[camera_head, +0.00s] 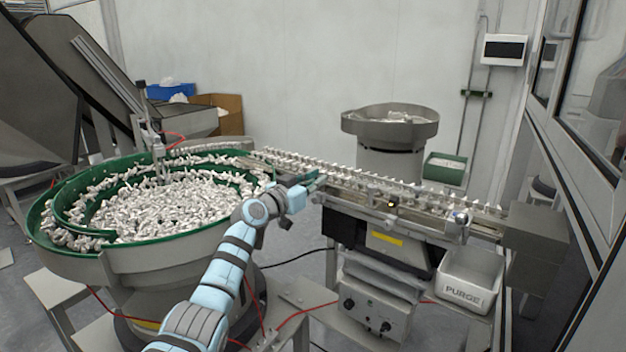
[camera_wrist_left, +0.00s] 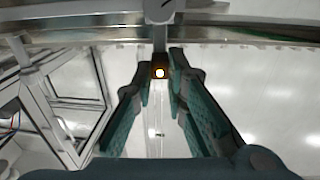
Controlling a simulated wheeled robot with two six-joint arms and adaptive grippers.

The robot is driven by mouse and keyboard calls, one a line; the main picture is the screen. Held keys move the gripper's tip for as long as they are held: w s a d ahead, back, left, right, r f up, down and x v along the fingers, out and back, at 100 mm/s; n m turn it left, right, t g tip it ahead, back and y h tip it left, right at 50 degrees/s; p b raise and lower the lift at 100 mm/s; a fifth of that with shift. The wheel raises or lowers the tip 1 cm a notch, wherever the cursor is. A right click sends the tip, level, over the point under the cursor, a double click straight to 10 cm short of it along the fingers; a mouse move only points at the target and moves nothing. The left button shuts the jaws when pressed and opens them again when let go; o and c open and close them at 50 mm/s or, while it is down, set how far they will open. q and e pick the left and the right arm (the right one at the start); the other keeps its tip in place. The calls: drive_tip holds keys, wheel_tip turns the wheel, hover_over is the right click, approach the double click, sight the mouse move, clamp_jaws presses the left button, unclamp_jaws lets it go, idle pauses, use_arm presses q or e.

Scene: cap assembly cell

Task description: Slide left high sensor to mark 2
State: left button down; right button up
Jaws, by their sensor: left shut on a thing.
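My left gripper (camera_head: 317,181) reaches the left part of the linear feed track (camera_head: 400,184), just right of the bowl feeder. In the left wrist view its teal fingers (camera_wrist_left: 160,86) are shut on a small dark sensor (camera_wrist_left: 160,72) with an orange rim and a bright lens. The sensor sits below a metal rail (camera_wrist_left: 235,32). In the head view the held sensor is hidden by the gripper. Another small sensor with an orange light (camera_head: 391,203) is on the track's front side, further right. I cannot make out mark 2. My right gripper is not in view.
A large green-lined bowl (camera_head: 110,255) full of white parts stands at left. A white PURGE bin (camera_head: 470,282) hangs below the track's right end. A grey box (camera_head: 537,235) stands at that end. A second round hopper (camera_head: 390,125) stands behind the track.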

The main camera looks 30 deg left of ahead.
use_arm(q)
drive_tip(key=shift+s+d+p, duration=0.2)
drive_tip(key=shift+d+p, duration=0.4)
drive_tip(key=shift+d, duration=0.6)
drive_tip(key=c, duration=1.6)
unclamp_jaws()
drive_tip(key=s+a, duration=0.2)
drive_tip(key=s, duration=1)
